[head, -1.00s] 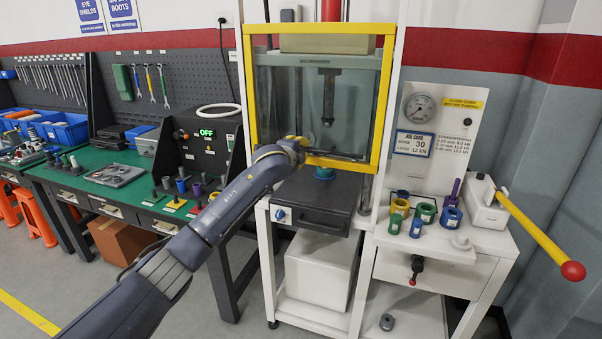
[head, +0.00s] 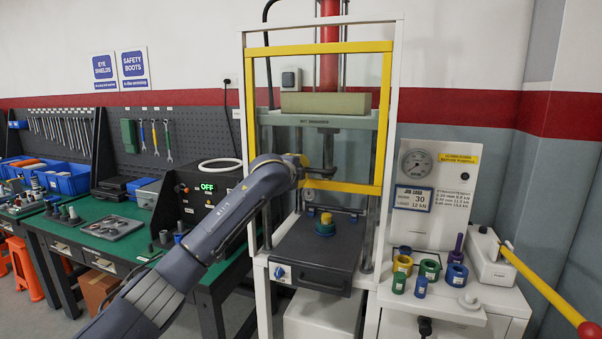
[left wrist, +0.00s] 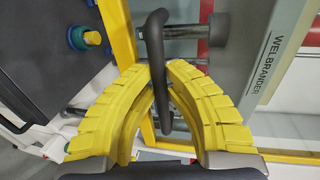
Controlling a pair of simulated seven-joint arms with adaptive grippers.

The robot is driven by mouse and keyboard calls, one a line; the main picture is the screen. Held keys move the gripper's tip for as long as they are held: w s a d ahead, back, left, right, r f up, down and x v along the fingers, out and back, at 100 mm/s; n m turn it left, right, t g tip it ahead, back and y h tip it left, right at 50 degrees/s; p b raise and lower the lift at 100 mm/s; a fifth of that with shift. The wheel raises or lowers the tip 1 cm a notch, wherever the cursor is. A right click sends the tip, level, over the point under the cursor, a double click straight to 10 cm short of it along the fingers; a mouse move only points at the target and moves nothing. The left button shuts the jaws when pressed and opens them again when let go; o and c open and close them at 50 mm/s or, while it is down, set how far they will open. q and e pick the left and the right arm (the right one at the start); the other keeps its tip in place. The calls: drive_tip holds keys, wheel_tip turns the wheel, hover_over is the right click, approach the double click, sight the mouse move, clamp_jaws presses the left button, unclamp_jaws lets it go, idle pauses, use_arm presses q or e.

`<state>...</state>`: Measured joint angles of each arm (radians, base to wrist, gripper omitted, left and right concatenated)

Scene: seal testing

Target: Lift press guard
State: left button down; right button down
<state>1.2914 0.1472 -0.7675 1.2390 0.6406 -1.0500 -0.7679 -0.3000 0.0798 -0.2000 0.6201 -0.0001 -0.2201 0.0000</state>
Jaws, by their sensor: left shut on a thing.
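The press guard is a clear panel in a yellow frame (head: 340,187) on the front of the white press. It stands raised, with its lower bar well above the dark press bed (head: 318,252). My left gripper (head: 306,170) is at the lower bar in the head view. In the left wrist view, its yellow fingers (left wrist: 157,90) are shut on the dark guard handle (left wrist: 157,50). A blue and green ring stack with a yellow top (head: 326,225) sits on the bed below the guard; it also shows in the left wrist view (left wrist: 84,38). My right gripper is not in view.
A side table right of the press holds several coloured rings (head: 429,270) and a yellow lever with a red knob (head: 545,285). A green workbench (head: 100,240) with a black control box (head: 205,190) stands at left.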

use_arm(q)
drive_tip(key=c, duration=1.4)
unclamp_jaws()
drive_tip(key=shift+s, duration=0.1)
drive_tip(key=v, duration=1.2)
